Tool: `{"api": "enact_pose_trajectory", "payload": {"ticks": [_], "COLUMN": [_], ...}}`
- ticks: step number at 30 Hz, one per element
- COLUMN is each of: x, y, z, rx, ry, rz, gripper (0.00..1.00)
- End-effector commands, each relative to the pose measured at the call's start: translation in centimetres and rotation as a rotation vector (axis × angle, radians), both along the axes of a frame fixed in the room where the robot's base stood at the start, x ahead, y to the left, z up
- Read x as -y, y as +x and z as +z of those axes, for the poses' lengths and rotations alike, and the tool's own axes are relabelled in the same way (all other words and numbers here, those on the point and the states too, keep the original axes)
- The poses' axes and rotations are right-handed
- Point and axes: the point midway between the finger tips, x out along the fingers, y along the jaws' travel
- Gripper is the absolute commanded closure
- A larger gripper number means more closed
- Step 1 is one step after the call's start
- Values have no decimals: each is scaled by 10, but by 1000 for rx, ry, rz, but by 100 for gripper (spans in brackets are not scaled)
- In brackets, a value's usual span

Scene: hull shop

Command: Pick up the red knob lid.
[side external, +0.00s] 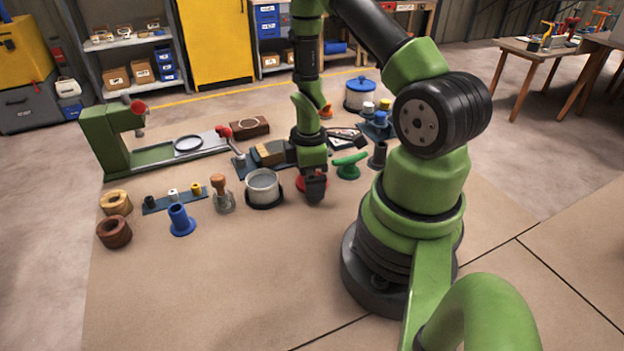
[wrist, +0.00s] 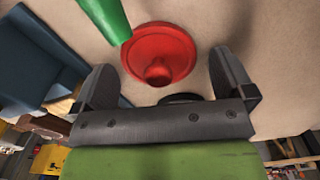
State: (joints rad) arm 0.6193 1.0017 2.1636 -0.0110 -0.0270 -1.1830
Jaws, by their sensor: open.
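The red knob lid (wrist: 172,40) lies flat on the tan work surface, its round knob facing up toward the wrist camera. In the side external view it shows only partly (side external: 300,184), behind my gripper. My gripper (side external: 315,190) points down just over the lid. In the wrist view my gripper (wrist: 161,70) is open and empty, with one finger to each side of the lid's knob. I cannot tell the exact height of the fingertips above the lid.
A green cleat-shaped piece (side external: 350,166) stands close to the lid; it also shows in the wrist view (wrist: 108,18). A grey pot (side external: 263,187) on a black base is just left. Several parts crowd behind. The front surface (side external: 240,290) is clear.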

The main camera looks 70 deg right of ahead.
Motion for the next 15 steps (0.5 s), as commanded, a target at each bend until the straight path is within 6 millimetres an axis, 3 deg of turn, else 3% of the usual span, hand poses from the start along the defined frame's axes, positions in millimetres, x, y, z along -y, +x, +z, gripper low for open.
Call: {"api": "enact_pose_trajectory", "payload": {"ticks": [3,4,9,10,15], "x": [0,0,0,0,0], "y": [0,0,0,0,0], "z": [0,0,0,0,1], "rx": [1,1,1,1,1], "ry": [-1,-1,-1,-1,-1], "rz": [0,0,0,0,0], "gripper": [0,5,44,47,48]}}
